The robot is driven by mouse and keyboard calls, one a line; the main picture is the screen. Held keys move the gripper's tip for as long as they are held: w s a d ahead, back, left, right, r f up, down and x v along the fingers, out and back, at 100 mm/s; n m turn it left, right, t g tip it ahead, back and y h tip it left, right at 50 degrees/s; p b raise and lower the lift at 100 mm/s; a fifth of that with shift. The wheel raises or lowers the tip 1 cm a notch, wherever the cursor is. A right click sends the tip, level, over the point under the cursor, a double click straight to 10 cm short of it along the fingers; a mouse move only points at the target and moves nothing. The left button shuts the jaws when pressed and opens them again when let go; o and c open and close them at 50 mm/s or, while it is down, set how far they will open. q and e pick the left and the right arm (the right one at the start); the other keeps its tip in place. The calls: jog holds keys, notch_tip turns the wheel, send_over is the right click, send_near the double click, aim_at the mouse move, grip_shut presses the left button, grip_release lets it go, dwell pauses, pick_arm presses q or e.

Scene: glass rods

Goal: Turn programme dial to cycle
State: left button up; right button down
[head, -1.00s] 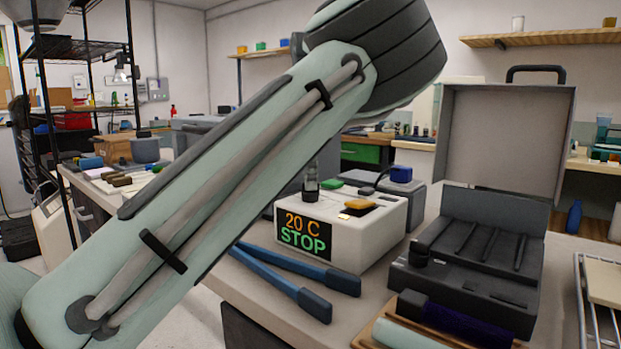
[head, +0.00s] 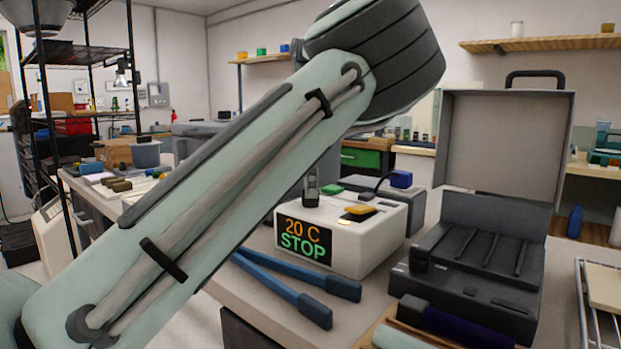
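A white box-shaped unit (head: 377,238) stands on the bench, with a black display (head: 305,241) reading "20 C" in orange and "STOP" in green. Its top carries a green piece (head: 332,188), a yellow piece (head: 360,208) and a small dark piece (head: 368,196). I cannot single out the programme dial. My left arm crosses the view from lower left. A dark, narrow upright part, apparently my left gripper (head: 312,188), points down at the unit's top left, partly hidden by the arm. Its opening and any contact are unclear. My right gripper is out of view.
A blue-handled tool (head: 290,289) lies in front of the unit. An open dark case (head: 470,265) with a raised lid stands to the right. A wooden tray (head: 378,333) with rods is at the front, a wire rack (head: 582,310) at far right. Little bench is free.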

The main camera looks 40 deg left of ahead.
pick_arm(q)
notch_tip(320, 180, up, 12)
dwell(0.5)
dwell(0.5)
